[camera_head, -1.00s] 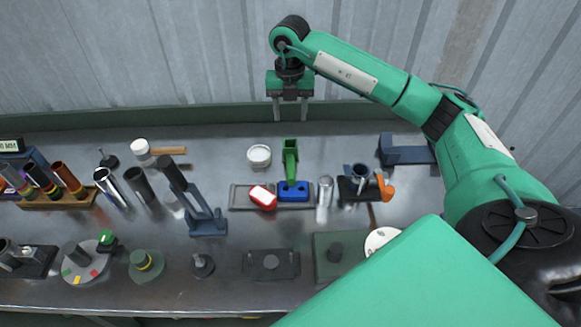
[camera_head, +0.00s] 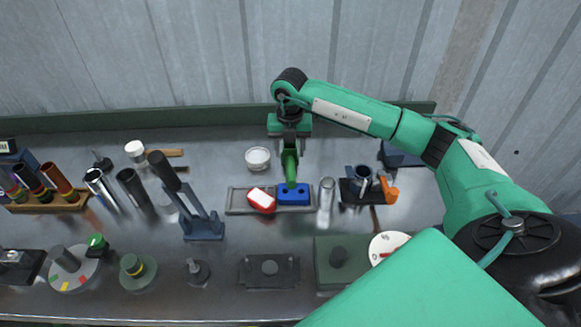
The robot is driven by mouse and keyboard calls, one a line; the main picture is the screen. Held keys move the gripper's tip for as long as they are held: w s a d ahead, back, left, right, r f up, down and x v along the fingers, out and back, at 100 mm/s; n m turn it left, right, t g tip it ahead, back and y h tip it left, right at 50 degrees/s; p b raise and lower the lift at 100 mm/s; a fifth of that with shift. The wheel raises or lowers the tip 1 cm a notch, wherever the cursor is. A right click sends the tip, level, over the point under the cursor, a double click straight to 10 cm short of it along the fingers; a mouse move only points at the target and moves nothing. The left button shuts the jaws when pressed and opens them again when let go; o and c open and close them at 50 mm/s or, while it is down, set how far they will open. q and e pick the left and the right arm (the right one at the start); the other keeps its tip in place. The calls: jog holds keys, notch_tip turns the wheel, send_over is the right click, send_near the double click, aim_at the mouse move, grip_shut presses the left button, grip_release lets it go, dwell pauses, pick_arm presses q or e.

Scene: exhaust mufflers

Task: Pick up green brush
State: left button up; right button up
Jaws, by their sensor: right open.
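The green brush (camera_head: 291,170) stands upright in the blue holder block (camera_head: 295,196), which sits on a grey tray (camera_head: 238,201). My right gripper (camera_head: 290,154) points down over the brush, its fingers open around the upper part of the handle. The top of the brush is hidden behind the gripper. I cannot tell whether the fingers touch it. My left gripper is out of view.
A red and white brush (camera_head: 261,200) lies on the tray left of the blue block. A metal cylinder (camera_head: 327,196) stands just right of it. A white round container (camera_head: 258,158) sits behind left. Tubes and black stands (camera_head: 202,222) fill the left side.

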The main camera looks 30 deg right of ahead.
aim_at(290, 164)
notch_tip(290, 164, down, 6)
jog(key=shift+r+p, duration=0.2)
jog(key=shift+p, duration=0.85)
jog(key=shift+f, duration=0.2)
grip_shut()
jog(key=shift+r, duration=0.1)
